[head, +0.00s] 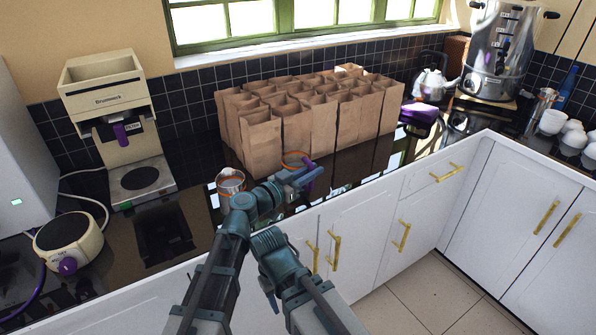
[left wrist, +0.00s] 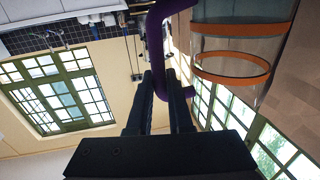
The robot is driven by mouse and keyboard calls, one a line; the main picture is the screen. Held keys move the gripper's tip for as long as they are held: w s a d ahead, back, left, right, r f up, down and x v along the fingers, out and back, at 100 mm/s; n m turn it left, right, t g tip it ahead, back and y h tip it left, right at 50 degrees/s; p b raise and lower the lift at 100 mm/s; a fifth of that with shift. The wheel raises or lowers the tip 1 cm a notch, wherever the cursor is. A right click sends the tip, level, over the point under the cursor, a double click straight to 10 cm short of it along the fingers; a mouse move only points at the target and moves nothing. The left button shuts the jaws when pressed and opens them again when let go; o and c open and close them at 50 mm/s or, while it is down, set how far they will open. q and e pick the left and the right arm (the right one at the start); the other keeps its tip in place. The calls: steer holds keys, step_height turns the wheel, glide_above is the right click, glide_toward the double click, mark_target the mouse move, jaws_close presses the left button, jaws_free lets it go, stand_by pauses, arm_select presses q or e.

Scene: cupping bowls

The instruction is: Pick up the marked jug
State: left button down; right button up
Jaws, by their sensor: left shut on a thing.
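A clear jug with an orange rim (head: 294,156) and a purple handle shows beyond my left gripper (head: 305,178), in front of the paper bags. In the left wrist view, the jug (left wrist: 232,68) is at the upper right, with two orange bands. Its purple handle (left wrist: 158,45) runs between the finger tips of my left gripper (left wrist: 164,85), which is shut on it. The gripper hides the jug's lower part in the head view, so I cannot tell whether it touches the counter. My right arm shows in the head view, but its gripper does not.
A second jug (head: 230,181) with an orange-brown rim stands left of my gripper. Several brown paper bags (head: 312,125) fill the counter behind. A coffee brewer (head: 115,110) and a round cream device (head: 68,232) stand left. A kettle (head: 432,82) and steel urn (head: 497,50) stand right.

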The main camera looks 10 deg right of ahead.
arm_select(q)
steer(key=shift+r, duration=0.1)
step_height(320, 180, up, 11)
steer(key=p, duration=1.1)
steer(key=shift+r, duration=0.15)
